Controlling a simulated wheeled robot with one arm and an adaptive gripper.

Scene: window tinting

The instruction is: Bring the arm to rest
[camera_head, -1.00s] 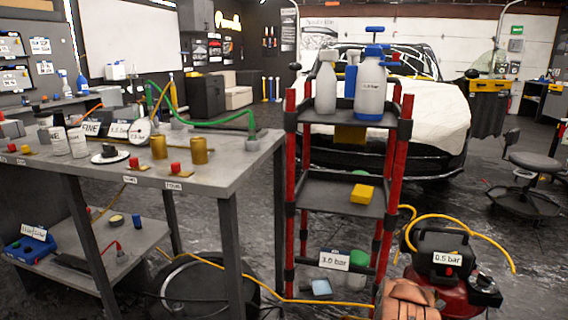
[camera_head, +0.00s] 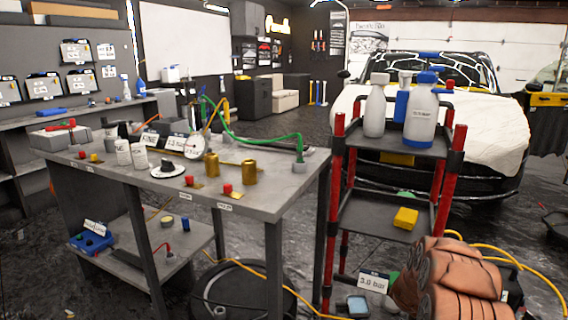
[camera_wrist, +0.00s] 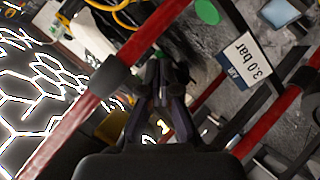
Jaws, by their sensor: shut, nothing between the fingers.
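In the wrist view, my gripper (camera_wrist: 160,80) has its dark fingers together with nothing between them. It is close to the red-posted cart; a red post (camera_wrist: 105,90) runs diagonally beside it on the left of that picture. Whether it touches the cart cannot be told. In the head view, my brown arm shows at the lower right, in front of the cart's lower part; the fingers are hidden there.
The cart (camera_head: 385,219) carries white bottles (camera_head: 421,118) on top and a yellow block (camera_head: 405,218) below. A "3.0 bar" label (camera_head: 372,283) is low on it. The grey workbench (camera_head: 265,205) stands left. A covered car (camera_head: 490,125) is behind. Yellow hose (camera_head: 490,248) lies right.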

